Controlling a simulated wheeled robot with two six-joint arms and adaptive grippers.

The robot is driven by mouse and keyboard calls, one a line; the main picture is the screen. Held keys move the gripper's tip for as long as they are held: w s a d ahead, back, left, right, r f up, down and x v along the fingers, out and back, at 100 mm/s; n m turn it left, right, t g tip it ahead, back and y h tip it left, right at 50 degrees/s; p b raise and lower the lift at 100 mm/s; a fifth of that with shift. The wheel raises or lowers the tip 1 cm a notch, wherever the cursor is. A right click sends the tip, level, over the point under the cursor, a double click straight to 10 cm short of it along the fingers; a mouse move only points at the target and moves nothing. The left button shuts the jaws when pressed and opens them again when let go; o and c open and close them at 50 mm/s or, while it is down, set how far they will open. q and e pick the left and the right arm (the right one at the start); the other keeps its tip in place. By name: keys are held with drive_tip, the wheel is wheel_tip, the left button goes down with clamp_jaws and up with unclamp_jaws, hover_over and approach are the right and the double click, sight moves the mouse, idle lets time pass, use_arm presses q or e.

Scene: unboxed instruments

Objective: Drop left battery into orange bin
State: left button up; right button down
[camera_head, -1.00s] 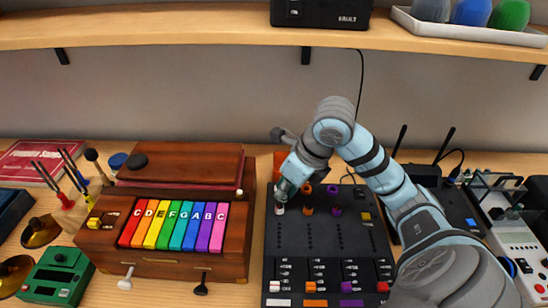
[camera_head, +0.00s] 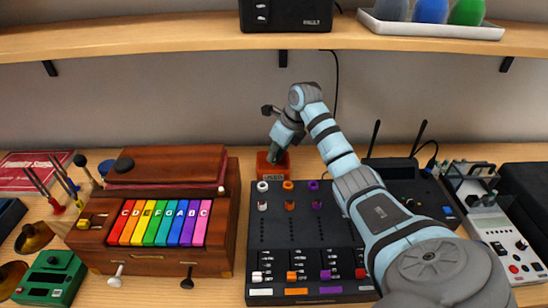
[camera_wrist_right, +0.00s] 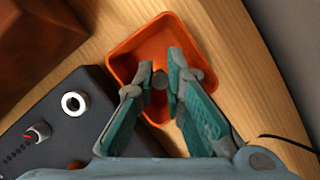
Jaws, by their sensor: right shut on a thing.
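My right gripper (camera_head: 273,154) is above the orange bin (camera_head: 270,169), which stands behind the black panel and has dark lettering on its front. In the right wrist view the orange bin (camera_wrist_right: 122,60) lies below the fingertips of my right gripper (camera_wrist_right: 160,82). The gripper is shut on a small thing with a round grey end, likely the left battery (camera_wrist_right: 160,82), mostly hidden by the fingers. The fingertips point down into the bin's opening. My left gripper is not in view.
The black panel (camera_head: 303,232) has white, orange and purple rings along its back; the white ring (camera_wrist_right: 73,103) shows a dark hole. A wooden keyboard box (camera_head: 160,263) stands left of the bin. A black device with antennas (camera_head: 392,168) stands right. A shelf (camera_head: 180,30) runs above.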

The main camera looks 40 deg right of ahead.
sight(273, 164)
drive_tip(key=shift+f, duration=0.75)
drive_tip(key=shift+w+d+f, duration=0.1)
drive_tip(key=shift+w+f, duration=0.25)
drive_tip(key=shift+w, duration=0.05)
drive_tip(key=shift+s+f, duration=0.1)
drive_tip(key=shift+f, duration=0.45)
drive_tip(key=c, duration=1.9)
unclamp_jaws()
drive_tip(key=shift+c, duration=0.2)
drive_tip(key=shift+r, duration=0.4)
drive_tip(key=v, duration=0.8)
